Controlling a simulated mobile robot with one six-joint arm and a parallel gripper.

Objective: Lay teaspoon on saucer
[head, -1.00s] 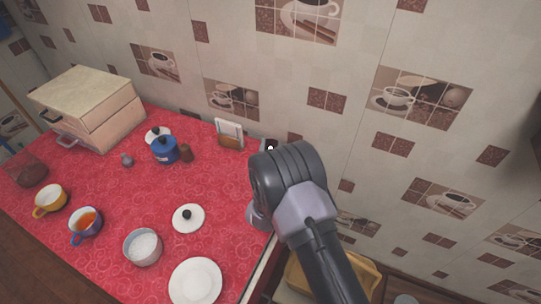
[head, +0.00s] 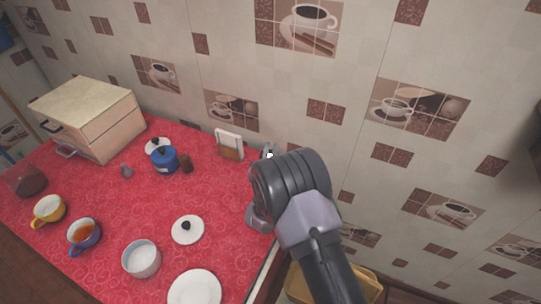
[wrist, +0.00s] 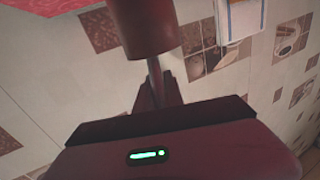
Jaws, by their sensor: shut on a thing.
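The saucer (head: 196,289) is a white plate lying flat and empty at the front of the red counter in the head view, cut by the lower edge. My gripper (wrist: 156,92) is shut on a thin grey stem (wrist: 154,72) in the wrist view, which looks like the teaspoon's handle. The stem's other end runs to a reddish-brown cylinder (wrist: 145,28), perhaps a holder; the teaspoon's bowl is not visible.
A white lid with a black knob (head: 187,231) and a white bowl (head: 141,258) lie near the saucer. Blue cup (head: 84,236), yellow cup (head: 47,211), blue pot (head: 164,161) and napkin holder (head: 229,146) stand further off. The middle of the red cloth is clear.

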